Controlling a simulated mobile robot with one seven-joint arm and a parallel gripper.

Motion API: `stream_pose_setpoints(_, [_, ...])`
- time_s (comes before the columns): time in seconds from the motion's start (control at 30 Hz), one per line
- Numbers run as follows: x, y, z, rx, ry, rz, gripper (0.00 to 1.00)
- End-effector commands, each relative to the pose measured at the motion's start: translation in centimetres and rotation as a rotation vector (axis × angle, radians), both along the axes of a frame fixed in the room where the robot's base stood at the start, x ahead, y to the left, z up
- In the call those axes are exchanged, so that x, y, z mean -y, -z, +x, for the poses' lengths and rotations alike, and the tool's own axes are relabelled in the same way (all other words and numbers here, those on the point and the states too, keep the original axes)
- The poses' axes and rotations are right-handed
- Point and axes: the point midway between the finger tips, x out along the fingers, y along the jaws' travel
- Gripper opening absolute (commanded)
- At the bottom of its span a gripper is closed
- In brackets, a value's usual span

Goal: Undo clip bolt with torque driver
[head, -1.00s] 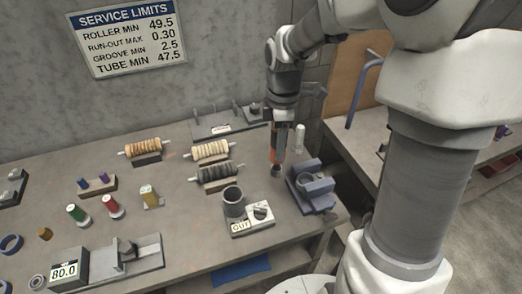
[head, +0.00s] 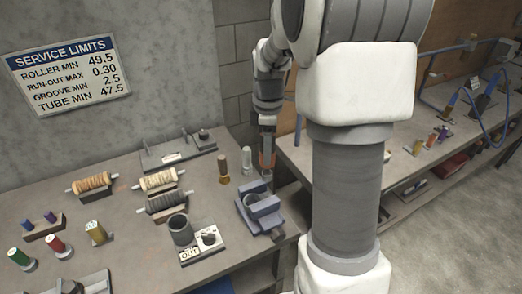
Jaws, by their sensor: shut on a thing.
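The driver hangs upright at the back edge of the blue-grey clamp block (head: 262,208) near the bench's right end. Its lower end is close to the block's top; I cannot tell whether it touches. The clip bolt is too small or hidden to make out.
A brown cylinder (head: 223,166) and a pale cylinder (head: 247,160) stand left of the driver. A grey cup (head: 180,229) and a dial panel (head: 209,240) are in front. Several spool rollers (head: 160,180) lie left. A second bench (head: 400,165) is on the right.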

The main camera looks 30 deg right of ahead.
Motion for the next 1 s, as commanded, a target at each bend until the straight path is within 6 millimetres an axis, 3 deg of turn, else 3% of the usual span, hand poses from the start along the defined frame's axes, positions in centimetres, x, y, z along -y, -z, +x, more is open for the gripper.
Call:
stream_pose_setpoints(0.27, [0.0, 1.5, 0.1, 0.002, 0.000, 0.000, 0.00])
stream_pose_setpoints(0.7, [0.0, 5.5, 0.1, 0.002, 0.000, 0.000, 0.00])
stream_pose_setpoints(1.0, [0.0, 6.6, 0.1, 0.003, -0.001, -0.001, 0.00])
